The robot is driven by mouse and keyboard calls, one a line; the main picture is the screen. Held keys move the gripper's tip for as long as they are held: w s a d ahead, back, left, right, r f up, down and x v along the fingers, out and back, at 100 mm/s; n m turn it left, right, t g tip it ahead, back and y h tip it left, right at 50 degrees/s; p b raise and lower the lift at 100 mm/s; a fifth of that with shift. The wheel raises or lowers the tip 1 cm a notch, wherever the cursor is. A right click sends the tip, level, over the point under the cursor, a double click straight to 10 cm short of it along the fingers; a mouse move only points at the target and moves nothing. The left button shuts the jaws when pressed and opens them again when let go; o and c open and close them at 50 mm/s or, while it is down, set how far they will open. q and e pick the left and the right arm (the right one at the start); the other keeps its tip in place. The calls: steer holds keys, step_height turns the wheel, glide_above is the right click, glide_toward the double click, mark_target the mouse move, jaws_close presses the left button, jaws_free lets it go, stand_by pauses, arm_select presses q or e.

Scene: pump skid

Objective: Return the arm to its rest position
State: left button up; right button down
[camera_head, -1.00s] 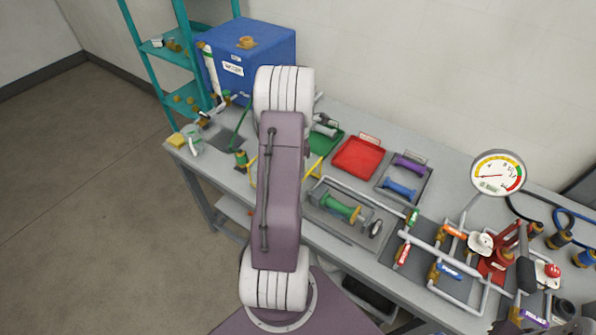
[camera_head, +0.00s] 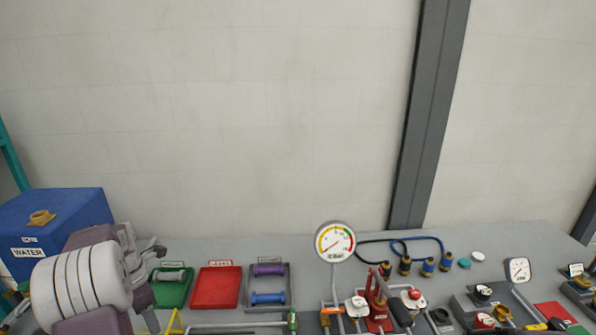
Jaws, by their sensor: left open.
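My left arm comes in at the lower left, with a large white ringed joint and mauve links. My left gripper (camera_head: 152,259) shows small and grey just right of that joint, beside the green tray (camera_head: 172,292). Its jaws are open and I see nothing held between them. The arm's lower part is cut off by the bottom edge. My right arm and gripper are not in view.
A blue water tank (camera_head: 75,210) stands behind the arm at left. A red tray (camera_head: 215,290) and a grey tray with purple and blue spools (camera_head: 268,298) lie right of the gripper. A dial gauge (camera_head: 335,242) rises above pipework and valves. The wall is behind.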

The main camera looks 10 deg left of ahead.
arm_select(q)
steer(key=w+d+m+b, duration=0.25)
steer(key=d+m, duration=0.45)
steer(key=d, duration=1.1)
steer(key=s+d+f+m, duration=0.3)
steer(key=s+d+m, duration=0.1)
steer(key=m, duration=0.7)
steer(key=s+d+f+m+t, duration=0.1)
steer(key=s+d+f+m, duration=0.3)
steer(key=m, duration=0.7)
steer(key=s+d, duration=0.1)
steer(key=s, duration=0.1)
steer(key=shift+s+d+f+b, duration=0.15)
steer(key=shift+s+d+b, duration=0.15)
steer(key=shift+s+b, duration=0.05)
